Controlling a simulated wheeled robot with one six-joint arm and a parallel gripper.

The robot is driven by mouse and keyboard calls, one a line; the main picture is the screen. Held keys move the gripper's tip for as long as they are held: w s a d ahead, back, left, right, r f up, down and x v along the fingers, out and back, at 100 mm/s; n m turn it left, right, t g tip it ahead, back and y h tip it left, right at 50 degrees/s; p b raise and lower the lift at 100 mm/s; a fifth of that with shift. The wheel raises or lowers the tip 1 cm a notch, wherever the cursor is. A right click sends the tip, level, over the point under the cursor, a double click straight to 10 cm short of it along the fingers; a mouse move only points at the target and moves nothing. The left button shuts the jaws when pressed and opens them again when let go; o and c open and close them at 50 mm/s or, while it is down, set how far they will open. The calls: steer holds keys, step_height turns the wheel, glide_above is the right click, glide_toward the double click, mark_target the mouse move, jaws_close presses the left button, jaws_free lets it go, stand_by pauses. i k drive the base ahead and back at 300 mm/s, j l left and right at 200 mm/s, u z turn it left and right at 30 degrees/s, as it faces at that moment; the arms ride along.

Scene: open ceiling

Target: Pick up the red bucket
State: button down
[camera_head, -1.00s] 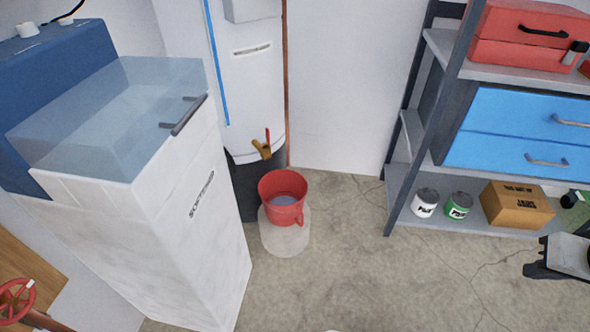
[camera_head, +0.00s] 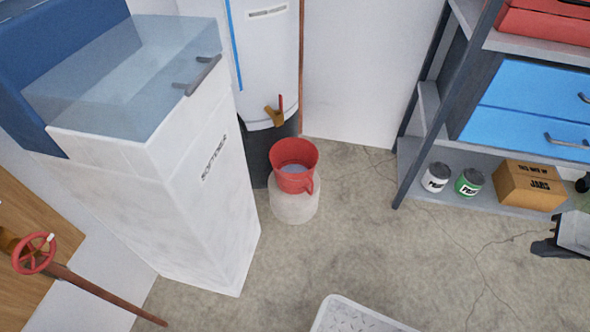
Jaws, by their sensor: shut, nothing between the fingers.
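The red bucket (camera_head: 294,180) stands upright on a round, pale, whitish stand (camera_head: 294,208) on the concrete floor. It is open at the top, with greyish contents visible inside. Its handle (camera_head: 315,183) is on the right side, towards me. The bucket is just in front of the white tank, below a brass tap with a red lever (camera_head: 275,116).
A tall white softener cabinet (camera_head: 205,215) stands close left of the bucket. At right is a shelf unit (camera_head: 420,105) with paint cans (camera_head: 436,177) and a cardboard box (camera_head: 528,185). A white textured panel (camera_head: 350,318) shows at the bottom edge. Floor right of the bucket is clear.

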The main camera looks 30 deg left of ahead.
mark_target(294, 160)
steer(key=u, duration=1)
steer(key=l+u, duration=0.1)
steer(key=u, duration=1.85)
steer(key=k+u, duration=0.1)
steer(key=u, duration=0.85)
steer(key=z, duration=2.65)
steer(key=i+l+u, duration=0.1)
steer(key=l+u, duration=0.6)
steer(key=l, duration=0.15)
